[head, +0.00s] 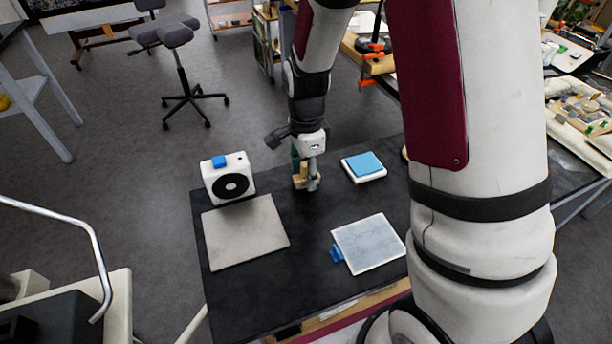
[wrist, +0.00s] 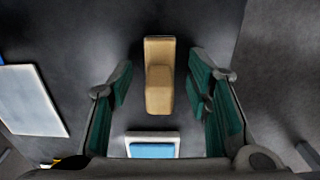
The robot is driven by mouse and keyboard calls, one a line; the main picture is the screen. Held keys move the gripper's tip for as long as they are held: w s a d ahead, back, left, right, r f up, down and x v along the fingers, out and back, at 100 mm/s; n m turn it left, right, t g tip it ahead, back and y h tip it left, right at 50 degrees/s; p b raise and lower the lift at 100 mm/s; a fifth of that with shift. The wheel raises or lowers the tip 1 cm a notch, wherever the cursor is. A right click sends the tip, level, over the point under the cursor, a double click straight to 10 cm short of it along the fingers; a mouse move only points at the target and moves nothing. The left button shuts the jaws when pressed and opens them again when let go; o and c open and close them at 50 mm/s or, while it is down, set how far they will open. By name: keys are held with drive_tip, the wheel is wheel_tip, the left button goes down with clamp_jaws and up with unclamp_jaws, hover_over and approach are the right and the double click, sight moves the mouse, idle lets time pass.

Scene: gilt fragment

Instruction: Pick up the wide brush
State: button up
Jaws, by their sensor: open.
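The tan, wooden-looking piece that I take for the wide brush (wrist: 160,78) lies in the middle of the wrist view, a long block with a raised part. My gripper (wrist: 163,88) is open, with its green-lined fingers on either side of it and a visible gap on each side. In the head view my gripper (head: 307,184) points down over the black table, and a tan part of the brush (head: 298,172) shows beside it, partly hidden by the fingers. Bristles cannot be made out.
On the black table (head: 300,290) a white box with a black disc (head: 228,180) and a flat grey plate (head: 243,232) lie left. A blue pad (head: 363,163) on a white base lies right. A pale blue tile (head: 370,242) with a blue clip lies nearer.

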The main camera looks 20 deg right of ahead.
sight(306, 163)
clamp_jaws()
drive_tip(key=shift+r, duration=0.1)
idle(0.3)
drive_tip(key=shift+r, duration=0.55)
wheel_tip(306, 163, up, 2)
drive_tip(key=shift+r, duration=0.1)
drive_tip(key=s, duration=0.4)
drive_tip(key=s+r, duration=0.1)
drive_tip(key=s, duration=0.4)
drive_tip(key=s+p, duration=0.1)
drive_tip(key=s, duration=0.3)
drive_tip(key=shift+s+r, duration=0.15)
drive_tip(key=shift+s, duration=0.15)
drive_tip(key=shift+s+r+p, duration=0.15)
drive_tip(key=shift+s+p, duration=0.35)
drive_tip(key=shift+p, duration=0.7)
drive_tip(key=s+p, duration=0.1)
drive_tip(key=p, duration=0.1)
drive_tip(key=shift+s+p, duration=0.2)
drive_tip(key=shift+p, duration=0.1)
